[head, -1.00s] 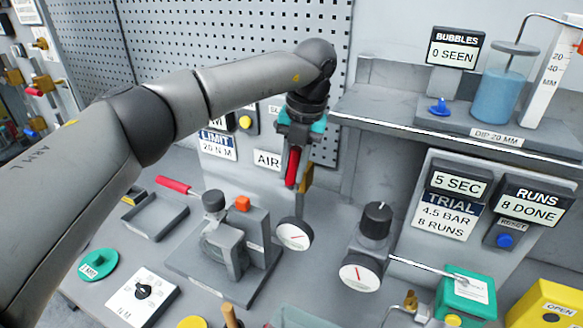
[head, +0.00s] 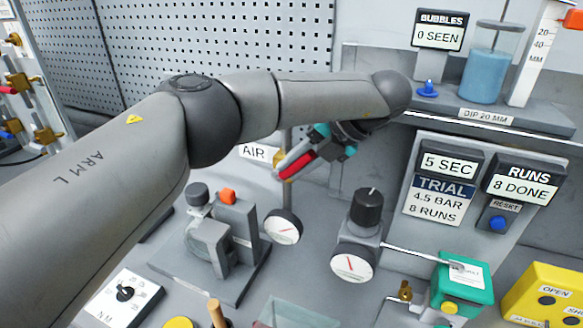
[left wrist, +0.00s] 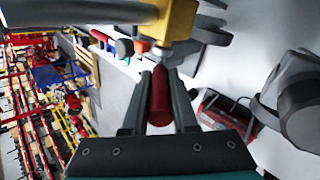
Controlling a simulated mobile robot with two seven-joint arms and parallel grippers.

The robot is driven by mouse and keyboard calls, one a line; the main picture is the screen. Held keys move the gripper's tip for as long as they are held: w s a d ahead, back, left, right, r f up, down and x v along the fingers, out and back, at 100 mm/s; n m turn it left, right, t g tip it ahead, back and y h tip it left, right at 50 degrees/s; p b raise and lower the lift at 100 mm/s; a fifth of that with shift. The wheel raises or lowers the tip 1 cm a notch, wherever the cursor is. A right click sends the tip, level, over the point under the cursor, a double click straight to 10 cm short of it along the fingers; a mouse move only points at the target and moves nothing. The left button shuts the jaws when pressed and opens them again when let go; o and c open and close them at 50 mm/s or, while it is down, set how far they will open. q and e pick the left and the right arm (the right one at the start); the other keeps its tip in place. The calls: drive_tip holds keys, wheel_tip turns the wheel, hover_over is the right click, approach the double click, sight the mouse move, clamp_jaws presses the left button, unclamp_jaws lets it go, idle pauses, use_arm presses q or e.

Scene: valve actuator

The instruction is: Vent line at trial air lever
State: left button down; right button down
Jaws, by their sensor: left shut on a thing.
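The red air lever (head: 297,165) is beside the AIR sign (head: 254,153), slanting up to the right from its pivot end. My left gripper (head: 314,151), with teal parts, is shut on it. In the left wrist view the red lever (left wrist: 160,97) sits between the two dark fingers (left wrist: 160,112), with the yellow valve body (left wrist: 177,20) and a pale pipe beyond. In the head view the valve body is mostly hidden behind the lever. My right gripper is not in view.
A gauge (head: 283,227) and a black-knobbed regulator (head: 366,210) stand below the lever. The TRIAL sign (head: 440,198) reads 4.5 BAR, the run counter (head: 522,185) 8 DONE, the bubble sign (head: 440,30) 0 SEEN. A shelf edge (head: 450,125) runs near my left wrist.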

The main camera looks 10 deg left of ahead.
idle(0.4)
use_arm(q)
drive_tip(key=c, duration=0.7)
unclamp_jaws()
